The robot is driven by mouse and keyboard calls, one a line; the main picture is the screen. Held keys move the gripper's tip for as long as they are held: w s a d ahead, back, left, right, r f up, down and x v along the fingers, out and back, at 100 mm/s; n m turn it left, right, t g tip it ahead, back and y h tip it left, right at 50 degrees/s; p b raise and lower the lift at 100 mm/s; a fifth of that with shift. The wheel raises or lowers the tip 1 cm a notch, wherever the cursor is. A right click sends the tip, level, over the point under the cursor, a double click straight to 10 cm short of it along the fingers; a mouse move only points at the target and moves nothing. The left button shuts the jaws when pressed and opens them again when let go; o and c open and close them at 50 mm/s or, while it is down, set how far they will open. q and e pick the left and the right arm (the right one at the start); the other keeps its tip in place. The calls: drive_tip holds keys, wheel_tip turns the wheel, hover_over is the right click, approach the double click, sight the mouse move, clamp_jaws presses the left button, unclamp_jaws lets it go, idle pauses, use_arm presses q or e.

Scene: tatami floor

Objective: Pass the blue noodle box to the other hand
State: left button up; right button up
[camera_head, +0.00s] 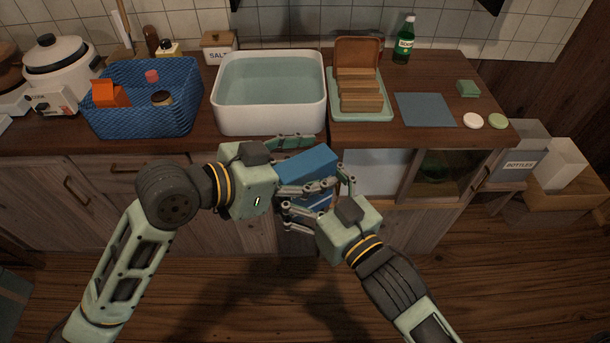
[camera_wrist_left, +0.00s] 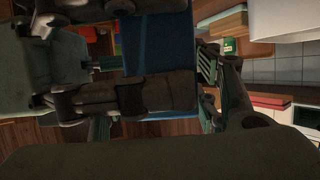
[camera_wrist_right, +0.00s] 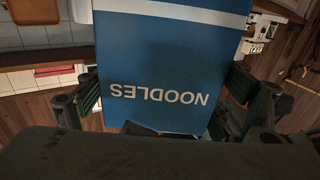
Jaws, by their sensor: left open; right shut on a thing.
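The blue noodle box (camera_head: 308,162) is held in the air in front of the counter, between my two grippers. In the right wrist view the box (camera_wrist_right: 165,62) shows a white stripe and the upside-down word NOODLES, and it sits between the fingers of my right gripper (camera_wrist_right: 170,112). My right gripper (camera_head: 318,190) is shut on the box. My left gripper (camera_head: 295,165) is open, with its fingers beside the box; in the left wrist view the box (camera_wrist_left: 157,50) shows behind dark finger links. I cannot tell whether the left fingers touch it.
Behind on the counter stand a blue basket (camera_head: 185,120) with items, a white basin of water (camera_head: 270,122), a green tray (camera_head: 362,116) with a brown rack, a blue mat (camera_head: 425,110) and a green bottle (camera_head: 404,42). The counter's front edge is close behind the grippers.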

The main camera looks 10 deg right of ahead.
use_arm(q)
drive_tip(key=v, duration=1.1)
drive_tip(key=w+a+f+n+t+y, duration=0.2)
drive_tip(key=w+a+f+n, duration=0.25)
drive_tip(key=w+f, duration=0.25)
drive_tip(key=w+a+f+n+t+y, duration=0.1)
drive_tip(key=w+a+f+n+y, duration=0.15)
drive_tip(key=w+a+f, duration=0.35)
drive_tip(key=s+a+f+n+y, duration=0.15)
drive_tip(key=a+f, duration=0.35)
drive_tip(key=f, duration=0.8)
drive_tip(key=a+f+n+y, duration=0.3)
drive_tip(key=a+f, duration=0.1)
drive_tip(key=f, duration=0.9)
drive_tip(key=s+a+f+g+y, duration=0.3)
drive_tip(key=s+f+g, duration=0.1)
drive_tip(key=s+f, duration=1.5)
drive_tip(key=s+d+f+g, duration=0.1)
drive_tip(key=s+f, duration=0.3)
drive_tip(key=s, duration=0.4)
drive_tip(key=s+d+f+m+g, duration=0.1)
drive_tip(key=s+f, duration=0.3)
drive_tip(key=s, duration=0.4)
drive_tip(key=s+d+f+g, duration=0.1)
drive_tip(key=s+f, duration=0.3)
drive_tip(key=s, duration=0.5)
drive_tip(key=shift+d+g, duration=0.2)
drive_tip(key=shift+g, duration=0.3)
